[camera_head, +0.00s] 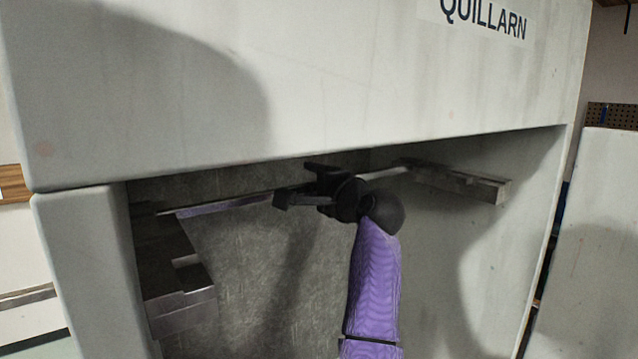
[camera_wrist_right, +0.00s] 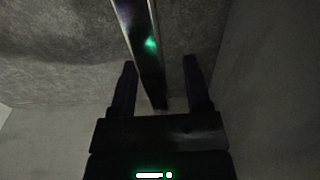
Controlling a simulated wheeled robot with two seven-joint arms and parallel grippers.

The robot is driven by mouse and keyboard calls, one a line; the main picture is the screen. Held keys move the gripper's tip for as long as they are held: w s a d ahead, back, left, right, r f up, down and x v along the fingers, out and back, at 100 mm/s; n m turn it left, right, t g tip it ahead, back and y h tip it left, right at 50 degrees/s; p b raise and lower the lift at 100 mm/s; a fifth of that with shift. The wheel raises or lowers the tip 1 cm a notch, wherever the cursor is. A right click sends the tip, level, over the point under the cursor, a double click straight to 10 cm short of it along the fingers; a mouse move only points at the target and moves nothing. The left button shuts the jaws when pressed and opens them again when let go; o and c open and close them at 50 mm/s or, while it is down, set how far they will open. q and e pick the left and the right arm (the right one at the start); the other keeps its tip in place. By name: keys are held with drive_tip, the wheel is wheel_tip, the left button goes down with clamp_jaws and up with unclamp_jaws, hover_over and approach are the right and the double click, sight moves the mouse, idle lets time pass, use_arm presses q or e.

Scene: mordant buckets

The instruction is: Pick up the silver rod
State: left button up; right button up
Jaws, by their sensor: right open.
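The silver rod (camera_head: 228,206) spans a recess in a large grey housing, from a left metal bracket (camera_head: 178,275) to a right metal bracket (camera_head: 460,182). My right gripper (camera_head: 294,183) is at the middle of the rod and hides that part of it. In the right wrist view the rod (camera_wrist_right: 140,42) runs down from the top edge between the two open fingers of the gripper (camera_wrist_right: 158,63). My left gripper is not in view.
The housing's upper panel (camera_head: 300,95), marked QUILLARN, overhangs the recess just above my right gripper. The recess side walls and the brackets stand left and right. Below the rod the recess (camera_head: 265,280) looks empty apart from my right arm.

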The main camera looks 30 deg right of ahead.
clamp_jaws()
drive_tip(key=shift+r, duration=0.1)
idle(0.3)
